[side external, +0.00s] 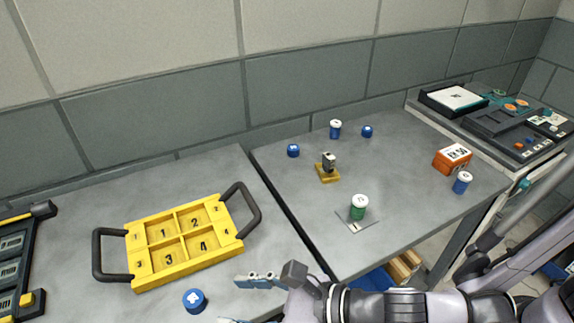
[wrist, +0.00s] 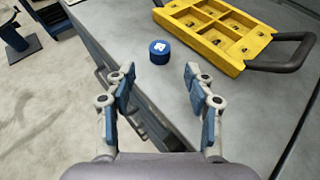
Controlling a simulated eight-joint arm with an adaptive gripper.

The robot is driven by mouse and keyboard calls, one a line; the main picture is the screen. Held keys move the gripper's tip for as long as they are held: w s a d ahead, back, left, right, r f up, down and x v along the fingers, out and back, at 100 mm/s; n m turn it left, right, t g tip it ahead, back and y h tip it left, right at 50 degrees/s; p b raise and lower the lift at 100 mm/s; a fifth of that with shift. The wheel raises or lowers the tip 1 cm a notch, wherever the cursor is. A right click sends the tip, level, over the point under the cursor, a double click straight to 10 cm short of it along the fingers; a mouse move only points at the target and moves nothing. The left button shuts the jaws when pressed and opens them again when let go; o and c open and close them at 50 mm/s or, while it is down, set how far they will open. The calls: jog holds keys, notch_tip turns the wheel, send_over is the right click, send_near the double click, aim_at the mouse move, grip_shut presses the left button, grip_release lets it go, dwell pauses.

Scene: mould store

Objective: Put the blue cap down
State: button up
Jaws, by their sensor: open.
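A blue cap (side external: 195,300) with a white mark on top rests upright on the grey bench, in front of the yellow tray (side external: 140,270). In the wrist view the cap (wrist: 159,57) lies just beyond my fingertips, near the bench edge. My gripper (side external: 245,301) is open and empty, to the right of the cap in the side view. In the wrist view my gripper (wrist: 159,80) has its two fingers apart, with a gap between them and the cap. Two more blue caps (side external: 293,150) (side external: 367,131) lie on the right-hand bench.
The yellow tray has numbered compartments and black handles. A green jar (side external: 358,210) stands on a small plate, with blue jars (side external: 335,131) (side external: 462,184), a small stamp-like device (side external: 328,165) and an orange box (side external: 452,159) around it. A dark rack (side external: 12,265) is at far left.

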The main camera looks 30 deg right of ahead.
jog(key=w+d+m+h, duration=0.1)
jog(key=w+d+m, duration=0.1)
jog(key=d+m, duration=0.2)
jog(key=w+d+r+m+h, duration=0.1)
jog(key=w+d+m, duration=0.1)
jog(key=d+m, duration=0.2)
jog(key=w+d+r+m+t+h, duration=0.1)
jog(key=w+d+m, duration=0.2)
jog(key=d+m, duration=0.1)
jog(key=shift+d+r+h, duration=0.1)
jog(key=shift+r+h, duration=0.05)
jog(key=shift+h, duration=0.25)
jog(key=w+d+r+m+g+h, duration=0.15)
jog(key=d+m+h, duration=0.35)
jog(key=d+m, duration=1.5)
jog(key=s+d+m, duration=0.3)
jog(key=d+m, duration=0.1)
jog(key=m, duration=0.2)
jog(key=s+d+m+g+h, duration=0.1)
jog(key=s+d+m, duration=0.2)
jog(key=m, duration=0.4)
jog(key=shift+d+r+m, duration=0.3)
jog(key=shift+d+r, duration=0.1)
jog(key=shift+d, duration=0.5)
jog(key=shift+g, duration=0.25)
jog(key=shift+o, duration=0.6)
